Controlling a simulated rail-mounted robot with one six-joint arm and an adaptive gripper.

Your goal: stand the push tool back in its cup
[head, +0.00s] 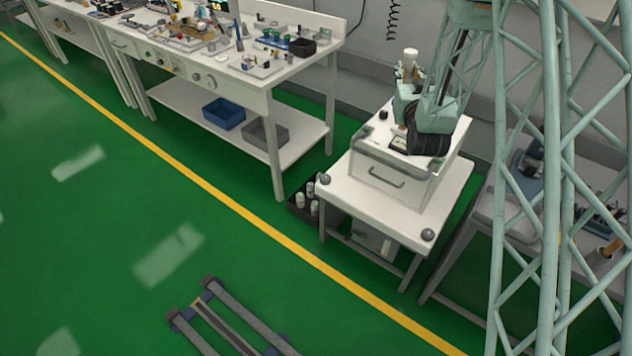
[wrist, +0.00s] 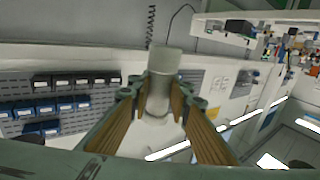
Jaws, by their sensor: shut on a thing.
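My gripper (wrist: 160,100) is shut on the push tool (wrist: 162,68), a pale grey cylinder with a wider top and a narrower lower part between the two brown-padded fingers. In the head view the pale top of the push tool (head: 410,57) sticks up above my gripper (head: 408,76), over the back of the white box on the small cart. The tool looks roughly upright there. Its lower end is hidden by the gripper and arm. I cannot make out the tool's cup in either view.
The white box (head: 376,188) with a drawer handle stands on the small cart (head: 339,213), below my arm. A long workbench (head: 250,95) with many small items is at left. Blue bins (wrist: 65,105) hang on a wall panel. The green floor in front is mostly clear.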

